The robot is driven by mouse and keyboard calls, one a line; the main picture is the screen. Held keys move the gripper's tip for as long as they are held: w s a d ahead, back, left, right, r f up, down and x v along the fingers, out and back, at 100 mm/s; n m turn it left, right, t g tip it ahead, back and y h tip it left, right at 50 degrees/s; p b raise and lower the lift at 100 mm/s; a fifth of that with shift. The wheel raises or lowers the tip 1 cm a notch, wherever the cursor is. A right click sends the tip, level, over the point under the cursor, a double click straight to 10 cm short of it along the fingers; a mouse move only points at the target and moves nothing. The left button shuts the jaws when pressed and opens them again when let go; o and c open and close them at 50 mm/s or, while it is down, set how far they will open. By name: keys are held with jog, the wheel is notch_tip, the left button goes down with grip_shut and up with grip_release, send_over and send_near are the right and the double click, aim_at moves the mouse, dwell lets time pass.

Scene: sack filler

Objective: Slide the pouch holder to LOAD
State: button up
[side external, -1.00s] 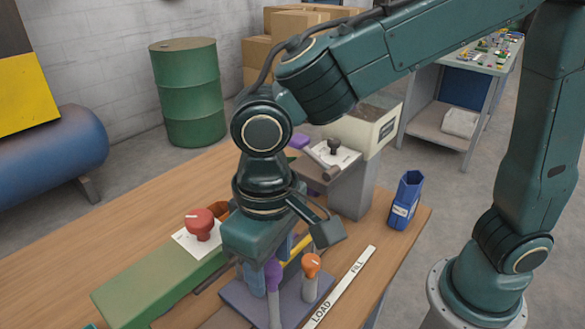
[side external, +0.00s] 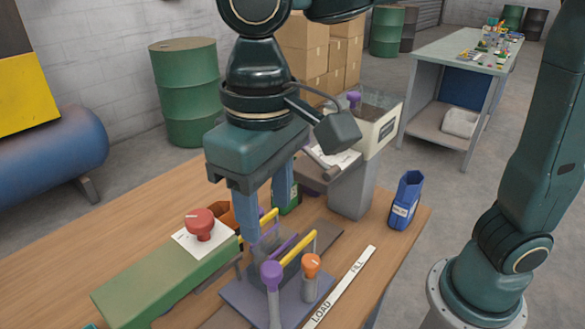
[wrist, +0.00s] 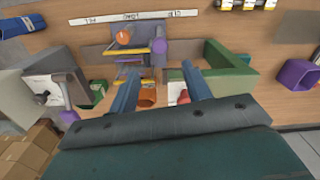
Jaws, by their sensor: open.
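The pouch holder (side external: 301,247), with yellow bars, stands on a grey base near the LOAD end of the white LOAD/FILL strip (side external: 340,288). A purple knob (side external: 271,273) and an orange knob (side external: 311,264) stand on posts at its near side. The holder also shows in the wrist view (wrist: 128,82), beside the strip (wrist: 130,15). My gripper (side external: 268,223) is above and behind the holder, its two blue fingers apart with nothing between them. The left finger overlaps the holder's far part in the side view, so contact there cannot be told.
A green block with a red knob (side external: 200,222) lies left of the holder. A grey filler stand (side external: 353,190) stands behind it, with a blue container (side external: 407,200) to its right. An orange bin (side external: 224,215) is close to the fingers. The table is bare at far left.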

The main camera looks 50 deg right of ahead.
jog(key=shift+r, duration=1.8)
jog(key=shift+d, duration=0.15)
jog(key=s+d+m+t+y, duration=0.1)
jog(key=d+t, duration=0.1)
jog(key=d, duration=1.3)
jog(key=s+d+f+t, duration=0.1)
jog(key=s+d+f, duration=0.2)
jog(key=d, duration=0.2)
jog(key=s+d+f+m+t+h, duration=0.1)
jog(key=s+d+f+t, duration=0.1)
jog(key=d, duration=0.3)
jog(key=shift+s+d+f+t, duration=0.15)
jog(key=shift+s+f+t, duration=0.15)
jog(key=shift+s+f, duration=0.45)
jog(key=shift+s+r, duration=0.1)
jog(key=shift+r, duration=0.05)
